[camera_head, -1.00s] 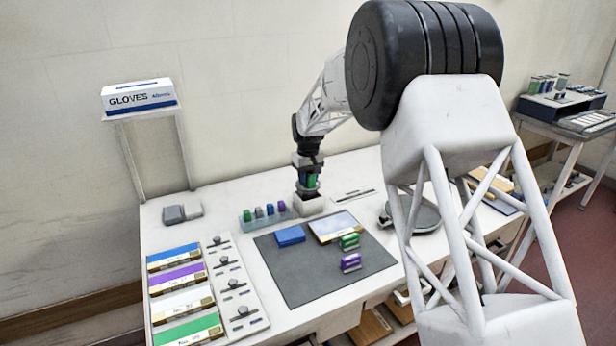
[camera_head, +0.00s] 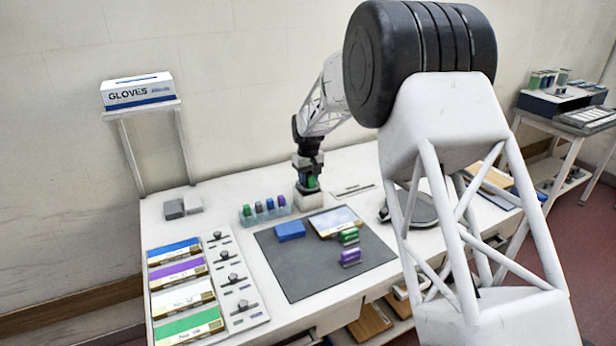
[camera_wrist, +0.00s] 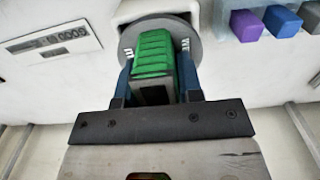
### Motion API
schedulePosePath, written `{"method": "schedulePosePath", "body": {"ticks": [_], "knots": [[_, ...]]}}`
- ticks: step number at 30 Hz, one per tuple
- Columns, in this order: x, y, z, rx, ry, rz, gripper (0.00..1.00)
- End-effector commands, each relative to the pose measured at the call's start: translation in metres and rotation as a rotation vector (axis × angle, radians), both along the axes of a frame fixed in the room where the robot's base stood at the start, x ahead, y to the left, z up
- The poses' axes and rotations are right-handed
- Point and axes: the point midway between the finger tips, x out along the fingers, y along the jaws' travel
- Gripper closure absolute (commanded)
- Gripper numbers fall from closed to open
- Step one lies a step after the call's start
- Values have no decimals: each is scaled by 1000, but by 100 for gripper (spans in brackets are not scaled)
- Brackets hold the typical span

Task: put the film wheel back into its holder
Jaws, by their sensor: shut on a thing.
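My gripper (camera_head: 309,182) is over the back of the bench, its fingers shut on a ridged green block, which looks like the grip of the film wheel (camera_head: 312,183). In the wrist view the green grip (camera_wrist: 154,55) sits between the two blue fingers. The wheel's round grey disc (camera_wrist: 127,40) shows beyond the fingertips, in front of the white holder (camera_wrist: 133,9). In the head view the small white holder (camera_head: 310,201) is directly below the gripper. The disc's lower edge is hidden, so I cannot tell how deep it sits in the holder.
A clear rack (camera_head: 264,214) with several coloured blocks stands just left of the holder. In front lies a grey mat (camera_head: 325,275) with a blue block (camera_head: 290,231) and green (camera_head: 349,236) and purple (camera_head: 350,257) pieces. Labelled boxes (camera_head: 186,297) line the left side.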

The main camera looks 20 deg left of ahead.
Motion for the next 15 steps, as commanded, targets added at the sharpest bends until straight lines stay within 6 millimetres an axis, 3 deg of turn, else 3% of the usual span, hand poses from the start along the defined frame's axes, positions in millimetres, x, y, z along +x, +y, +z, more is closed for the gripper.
{"method": "schedulePosePath", "body": {"ticks": [15], "knots": [[0, 0, -7, 1, -1, 0, 95]]}}
